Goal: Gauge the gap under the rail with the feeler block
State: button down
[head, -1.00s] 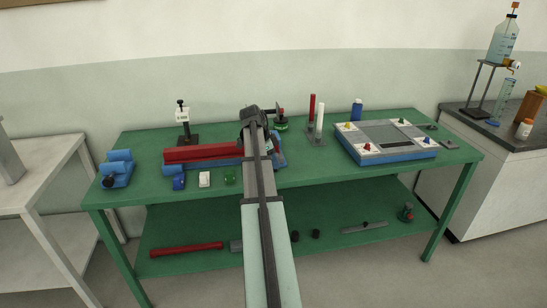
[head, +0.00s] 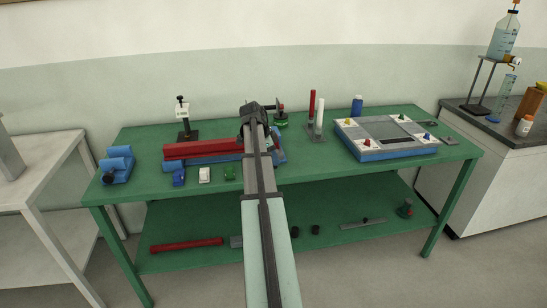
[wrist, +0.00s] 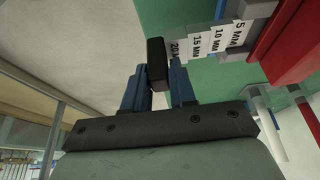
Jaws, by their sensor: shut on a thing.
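My gripper (wrist: 157,84) has two blue fingers, shut on a black block (wrist: 157,62) in the wrist view. This appears to be the feeler block. Part of it is hidden between the fingers. Beyond it is a stepped row of white labels (wrist: 200,42), reading 5, 10, 15 and 20 MM. The block's upper end is close to the 20 MM label; I cannot tell if they touch. The red rail (wrist: 292,48) is at the upper right, apart from the block.
Small blue (head: 178,178), white (head: 204,176) and green (head: 229,173) pieces stand in front of the rail. A black post stand (head: 184,125) is behind it. Red (head: 311,105) and white (head: 319,115) cylinders and a blue-edged board (head: 385,155) are to the right.

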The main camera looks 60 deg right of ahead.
jog(key=shift+w+d, duration=1.4)
jog(key=shift+d, duration=0.05)
dwell(0.6)
jog(key=shift+r, duration=0.1)
jog(key=shift+s+r, duration=0.5)
jog(key=shift+s, duration=0.05)
jog(key=shift+a+r, duration=0.25)
jog(key=shift+r, duration=0.05)
jog(key=w+a+r+n+t, duration=0.15)
jog(key=w+a+n, duration=0.35)
jog(key=a, duration=0.5)
jog(key=w+a+r+n+t+h, duration=0.1)
jog(key=w+a+r+n, duration=0.15)
jog(key=w+a, duration=0.55)
jog(key=w+a+r+n+t, duration=0.15)
jog(key=w+a+n, duration=0.25)
jog(key=a, duration=0.8)
jog(key=a+r+n+t+y, duration=0.1)
jog(key=a+n, duration=0.5)
jog(key=a, duration=1)
jog(key=w+a+r+n+t+y, duration=0.1)
jog(key=a+n, duration=0.5)
jog(key=a, duration=1.1)
jog(key=shift+a+r+t+y, duration=0.15)
jog(key=shift+r+t+y, duration=0.35)
jog(key=shift+t, duration=0.3)
